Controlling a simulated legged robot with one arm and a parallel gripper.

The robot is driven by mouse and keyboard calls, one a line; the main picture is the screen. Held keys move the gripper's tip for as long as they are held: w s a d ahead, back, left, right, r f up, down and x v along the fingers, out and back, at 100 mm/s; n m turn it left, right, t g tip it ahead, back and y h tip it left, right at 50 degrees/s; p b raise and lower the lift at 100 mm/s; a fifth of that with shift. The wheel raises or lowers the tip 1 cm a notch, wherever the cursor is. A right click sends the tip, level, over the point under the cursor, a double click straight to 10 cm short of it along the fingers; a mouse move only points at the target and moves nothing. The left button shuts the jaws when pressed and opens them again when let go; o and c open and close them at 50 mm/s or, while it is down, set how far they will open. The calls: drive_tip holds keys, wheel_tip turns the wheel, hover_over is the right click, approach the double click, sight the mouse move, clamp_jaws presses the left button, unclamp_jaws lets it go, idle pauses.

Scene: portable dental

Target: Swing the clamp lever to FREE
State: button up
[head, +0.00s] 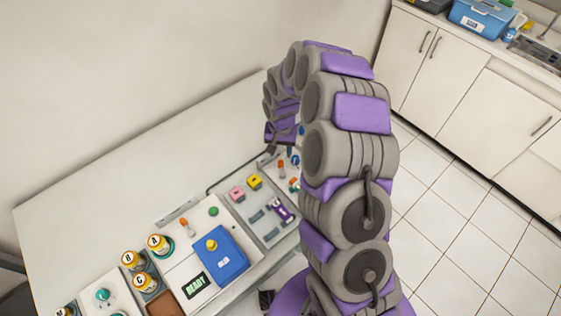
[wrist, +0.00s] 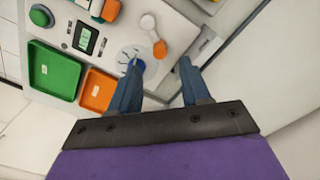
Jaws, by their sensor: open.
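A small lever with an orange knob (wrist: 160,49) and a white body (wrist: 148,23) stands on the white panel in the wrist view; it looks like the clamp lever, but I read no FREE mark. My gripper (wrist: 158,82) is open, with its two blue fingers apart and nothing seen between them. The lever lies just beyond the fingertips, near the gap. The left fingertip overlaps the edge of a round blue-and-white dial (wrist: 130,60); I cannot tell whether it touches. In the head view, my arm hides part of the panel.
A green tray (wrist: 54,70) and an orange tray (wrist: 97,90) lie left of the fingers. A small display (wrist: 85,38) is behind them. The head view shows yellow jars (head: 158,244), a blue box (head: 219,256) and a bare tabletop (head: 110,195) at left.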

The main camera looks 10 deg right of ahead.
sight(281, 161)
wheel_tip(281, 161, down, 7)
drive_tip(key=shift+r+b, duration=0.2)
drive_tip(key=shift+b, duration=0.25)
drive_tip(key=shift+c, duration=0.4)
clamp_jaws()
